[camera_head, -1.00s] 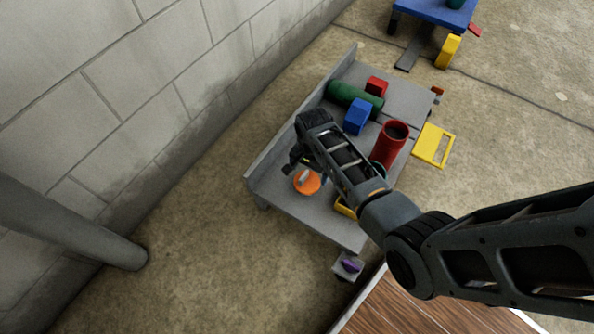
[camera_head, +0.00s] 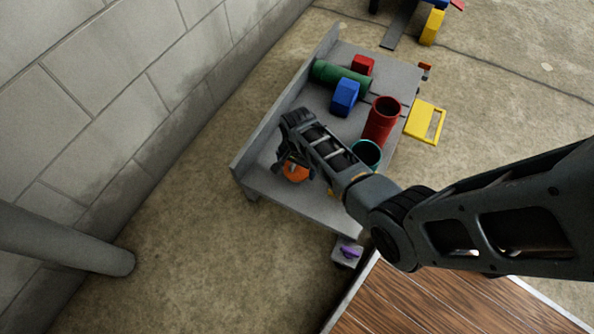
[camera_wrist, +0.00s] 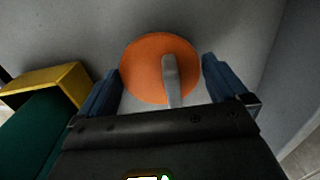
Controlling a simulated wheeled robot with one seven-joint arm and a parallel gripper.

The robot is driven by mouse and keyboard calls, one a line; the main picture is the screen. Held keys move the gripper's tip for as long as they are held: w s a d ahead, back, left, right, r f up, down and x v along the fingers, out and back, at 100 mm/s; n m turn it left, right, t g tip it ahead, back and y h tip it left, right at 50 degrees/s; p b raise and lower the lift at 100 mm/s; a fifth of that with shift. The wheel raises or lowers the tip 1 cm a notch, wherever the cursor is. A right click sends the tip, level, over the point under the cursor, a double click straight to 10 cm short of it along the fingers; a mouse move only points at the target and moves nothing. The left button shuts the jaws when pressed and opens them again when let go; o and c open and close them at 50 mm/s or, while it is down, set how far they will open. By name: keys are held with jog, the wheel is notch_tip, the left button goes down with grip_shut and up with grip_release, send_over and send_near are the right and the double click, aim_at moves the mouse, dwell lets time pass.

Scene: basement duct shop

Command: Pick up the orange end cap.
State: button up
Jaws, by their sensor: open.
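The orange end cap (camera_head: 296,172) is a round disc with a pale grey handle or tab on it. It rests on the grey bench (camera_head: 290,203) near its left end. In the wrist view the end cap (camera_wrist: 150,65) lies just beyond and between the two blue fingers. My gripper (camera_head: 296,163) is over the cap, and its fingers stand apart on either side with nothing clamped. In the wrist view my gripper (camera_wrist: 162,82) is open. My gripper and wrist hide part of the cap in the head view.
A yellow frame (camera_wrist: 50,82) is left of the fingers. A raised back edge runs along the wall side.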

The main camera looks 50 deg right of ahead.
jog(key=c, duration=0.7)
jog(key=shift+c, duration=0.2)
jog(key=shift+r, duration=0.2)
